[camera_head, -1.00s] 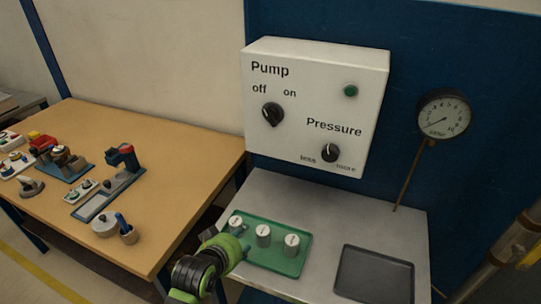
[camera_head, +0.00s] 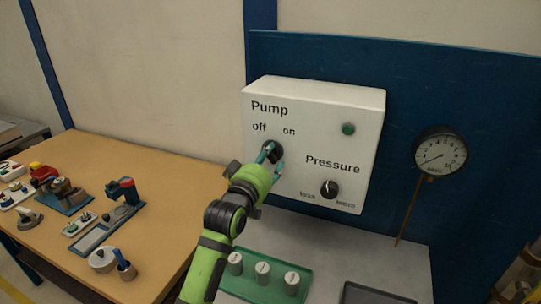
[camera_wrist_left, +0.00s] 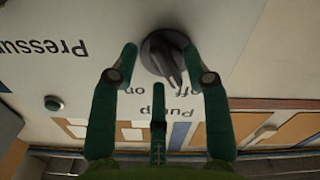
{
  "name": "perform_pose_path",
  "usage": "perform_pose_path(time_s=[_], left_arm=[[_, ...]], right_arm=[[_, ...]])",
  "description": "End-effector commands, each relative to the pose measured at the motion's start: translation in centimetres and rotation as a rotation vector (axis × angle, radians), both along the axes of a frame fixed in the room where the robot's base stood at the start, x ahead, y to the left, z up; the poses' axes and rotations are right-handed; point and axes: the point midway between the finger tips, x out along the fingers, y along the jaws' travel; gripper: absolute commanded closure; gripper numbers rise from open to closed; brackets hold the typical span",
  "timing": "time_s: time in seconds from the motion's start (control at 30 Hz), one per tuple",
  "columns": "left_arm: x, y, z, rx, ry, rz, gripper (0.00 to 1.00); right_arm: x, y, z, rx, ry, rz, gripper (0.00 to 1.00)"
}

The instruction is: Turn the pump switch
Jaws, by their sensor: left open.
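The pump switch (camera_head: 272,151) is a black knob below the words "off" and "on" on a white control box (camera_head: 316,112). In the head view my left gripper (camera_head: 270,158) is in front of the knob and partly covers it. In the left wrist view, which is upside down, the knob (camera_wrist_left: 168,56) sits between the tips of the open green fingers (camera_wrist_left: 166,64). My right gripper is not in view.
A black pressure knob (camera_head: 330,188) and a green button (camera_head: 348,128) are on the same box. A round gauge (camera_head: 440,149) is at the right. Below, a green tray (camera_head: 262,290) holds white cylinders near a dark tray (camera_head: 372,294). A wooden table (camera_head: 150,165) with parts stands at the left.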

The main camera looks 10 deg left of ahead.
Motion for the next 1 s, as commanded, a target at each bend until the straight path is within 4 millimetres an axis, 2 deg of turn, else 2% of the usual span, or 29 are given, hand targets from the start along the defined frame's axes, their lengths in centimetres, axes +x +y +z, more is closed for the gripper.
perform_pose_path(time_s=[0.17, 0.47, 0.5, 0.57, 0.6, 1.0], left_arm=[[1.02, -0.28, 0.01, 0.000, 0.001, -0.001, 0.52], [1.15, -0.32, -0.05, 0.000, 0.000, 0.000, 0.52], [1.15, -0.32, -0.05, 0.000, 0.000, 0.000, 0.68], [1.14, -0.30, -0.06, 0.000, 0.000, 0.000, 0.92], [1.14, -0.30, -0.06, 0.000, 0.000, 0.000, 1.00], [1.14, -0.29, -0.05, 0.034, -0.008, 0.000, 1.00]], right_arm=[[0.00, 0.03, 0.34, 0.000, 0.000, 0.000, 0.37], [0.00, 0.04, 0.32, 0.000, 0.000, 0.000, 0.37], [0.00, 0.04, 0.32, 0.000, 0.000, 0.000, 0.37], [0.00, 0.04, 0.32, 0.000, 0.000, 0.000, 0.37], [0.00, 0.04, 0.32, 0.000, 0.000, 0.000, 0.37], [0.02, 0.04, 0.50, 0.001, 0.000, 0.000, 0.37]])
